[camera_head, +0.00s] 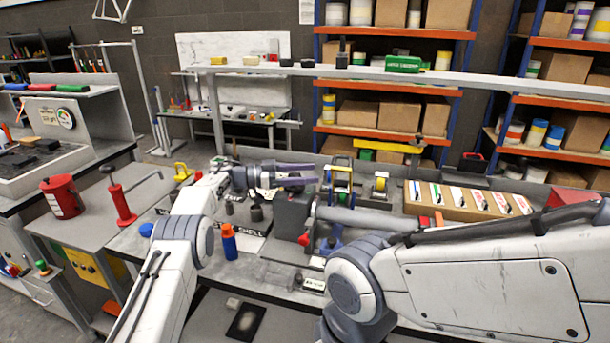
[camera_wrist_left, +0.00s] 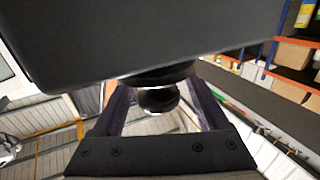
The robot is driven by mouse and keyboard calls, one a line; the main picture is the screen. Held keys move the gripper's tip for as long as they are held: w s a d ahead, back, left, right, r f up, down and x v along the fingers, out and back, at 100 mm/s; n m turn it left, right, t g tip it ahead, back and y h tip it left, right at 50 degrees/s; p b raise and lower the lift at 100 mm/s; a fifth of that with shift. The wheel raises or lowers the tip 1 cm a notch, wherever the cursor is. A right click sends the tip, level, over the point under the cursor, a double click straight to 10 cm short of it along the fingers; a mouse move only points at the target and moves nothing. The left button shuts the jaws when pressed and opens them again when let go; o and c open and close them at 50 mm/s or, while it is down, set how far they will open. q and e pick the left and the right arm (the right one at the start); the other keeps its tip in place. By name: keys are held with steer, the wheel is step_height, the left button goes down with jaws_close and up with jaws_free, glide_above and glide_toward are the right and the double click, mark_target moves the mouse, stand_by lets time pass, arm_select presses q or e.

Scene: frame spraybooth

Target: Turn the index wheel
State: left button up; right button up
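No part is clearly marked as the index wheel. A dark grey machine block (camera_head: 289,216) stands on the bench with a grey cylinder (camera_head: 368,219) running to its right. My left gripper (camera_head: 312,176) is just above and behind this block, its purple fingers pointing right. In the left wrist view its two fingers are spread, with a round dark knob (camera_wrist_left: 158,99) between them and gaps visible on both sides. The knob sits under a large dark block (camera_wrist_left: 150,40) that fills the top of that view.
An orange-capped blue bottle (camera_head: 229,243) stands left of the machine. Spools (camera_head: 341,184) and a cardboard tray (camera_head: 455,205) stand to its right. A red-handled tool (camera_head: 122,204) and red bucket (camera_head: 62,197) are on the left bench. Shelves line the back.

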arm_select(q)
steer(key=shift+f, duration=0.1)
steer(key=shift+a, duration=0.3)
steer(key=a+b, duration=0.2)
steer(key=a, duration=0.8)
steer(key=shift+s, duration=0.4)
